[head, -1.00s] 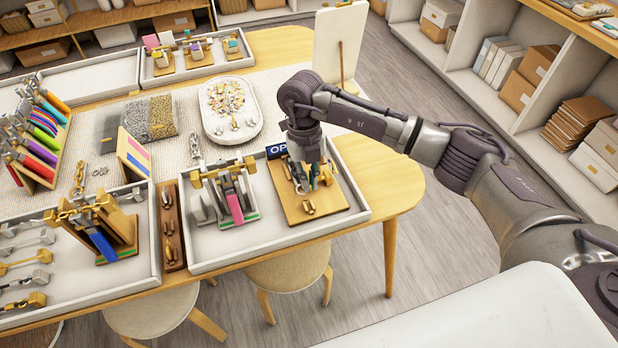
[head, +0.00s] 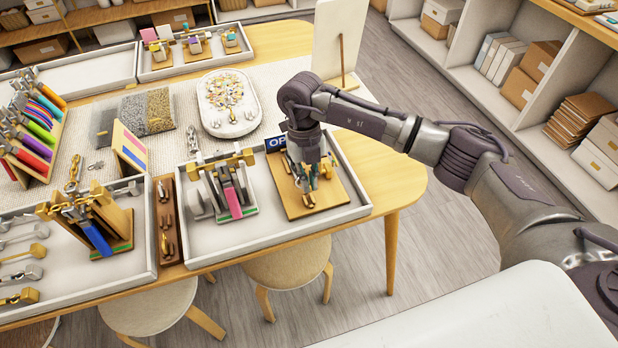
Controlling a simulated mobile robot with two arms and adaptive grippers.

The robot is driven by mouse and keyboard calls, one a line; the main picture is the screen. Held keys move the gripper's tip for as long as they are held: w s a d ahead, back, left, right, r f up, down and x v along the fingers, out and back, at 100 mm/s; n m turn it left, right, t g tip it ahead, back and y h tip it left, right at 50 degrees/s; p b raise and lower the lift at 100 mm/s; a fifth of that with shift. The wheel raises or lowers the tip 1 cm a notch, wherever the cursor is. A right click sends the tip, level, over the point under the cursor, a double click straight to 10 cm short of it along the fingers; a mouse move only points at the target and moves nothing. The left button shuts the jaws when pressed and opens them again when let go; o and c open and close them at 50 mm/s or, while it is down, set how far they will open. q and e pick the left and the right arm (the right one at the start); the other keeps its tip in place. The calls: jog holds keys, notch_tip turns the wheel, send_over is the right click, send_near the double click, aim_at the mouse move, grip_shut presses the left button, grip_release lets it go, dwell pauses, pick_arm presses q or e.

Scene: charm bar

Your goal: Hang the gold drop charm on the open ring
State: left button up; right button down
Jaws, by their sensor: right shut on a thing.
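The open ring cannot be told apart from the small metal parts on the board. Whether the gold piece touches any ring cannot be seen. My left gripper is not in view.
The board lies in a white tray (head: 275,240) with a stand holding a pink strip (head: 232,200) close on the left. A narrow wooden tray (head: 171,245) lies further left. A white oval display (head: 230,125) and an upright panel (head: 338,45) stand behind. The table's right end is clear.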

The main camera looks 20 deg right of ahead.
dwell(0.4)
jog(key=shift+f+b, duration=0.6)
jog(key=shift+f, duration=0.05)
jog(key=shift+w+b+x, duration=0.15)
jog(key=shift+b+x, duration=0.55)
jog(key=shift+x, duration=0.05)
jog(key=shift+w+b+x, duration=0.15)
jog(key=shift+b+x, duration=0.55)
dwell(2.6)
jog(key=shift+f, duration=0.1)
jog(key=c, duration=1.2)
grip_release()
jog(key=shift+p+v, duration=1.5)
jog(key=shift+v, duration=1.55)
